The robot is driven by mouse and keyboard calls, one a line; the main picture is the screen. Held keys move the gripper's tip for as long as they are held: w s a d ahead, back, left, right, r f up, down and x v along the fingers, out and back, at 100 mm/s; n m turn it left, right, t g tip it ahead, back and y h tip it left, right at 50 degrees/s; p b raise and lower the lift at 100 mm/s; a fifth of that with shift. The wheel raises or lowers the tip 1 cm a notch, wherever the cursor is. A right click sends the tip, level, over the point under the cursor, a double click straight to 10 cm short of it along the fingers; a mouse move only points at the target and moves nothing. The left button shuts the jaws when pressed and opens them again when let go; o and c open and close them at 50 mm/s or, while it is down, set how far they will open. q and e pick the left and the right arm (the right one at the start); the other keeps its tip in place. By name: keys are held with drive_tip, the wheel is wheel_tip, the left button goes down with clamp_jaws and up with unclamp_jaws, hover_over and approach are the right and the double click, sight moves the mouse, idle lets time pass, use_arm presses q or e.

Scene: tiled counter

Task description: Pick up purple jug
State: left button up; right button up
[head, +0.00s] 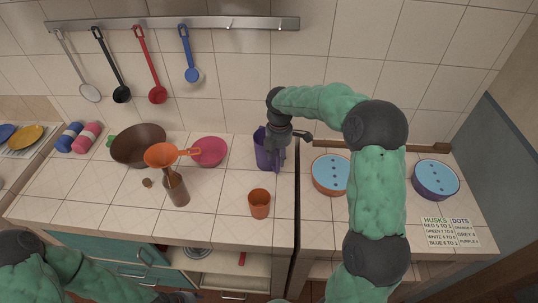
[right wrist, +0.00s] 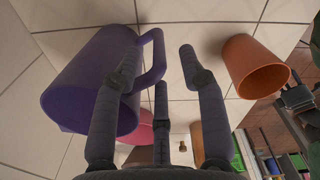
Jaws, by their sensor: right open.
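The purple jug (head: 263,150) stands upright near the back of the counter, left of the gap between the two counter parts. In the right wrist view the jug (right wrist: 85,85) fills the left side, with its handle (right wrist: 154,60) pointing towards the middle. My right gripper (head: 281,150) is at the jug's right side and hides part of it. In the right wrist view this gripper (right wrist: 160,65) is open, with its fingers spread on either side of the handle; contact cannot be made out. My left arm shows at the lower left, but its fingers are outside the picture.
An orange cup (head: 259,203) stands in front of the jug. A pink bowl (head: 210,151), a brown bowl (head: 138,143) and an orange funnel (head: 165,154) on a bottle (head: 177,190) stand to the left. Two blue-topped round containers (head: 331,174) (head: 436,179) are to the right. Ladles hang above.

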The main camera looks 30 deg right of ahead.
sight(278, 172)
wheel_tip(278, 172, down, 5)
drive_tip(key=shift+f+b, duration=0.1)
drive_tip(key=shift+b, duration=0.65)
drive_tip(key=shift+d, duration=0.1)
clamp_jaws()
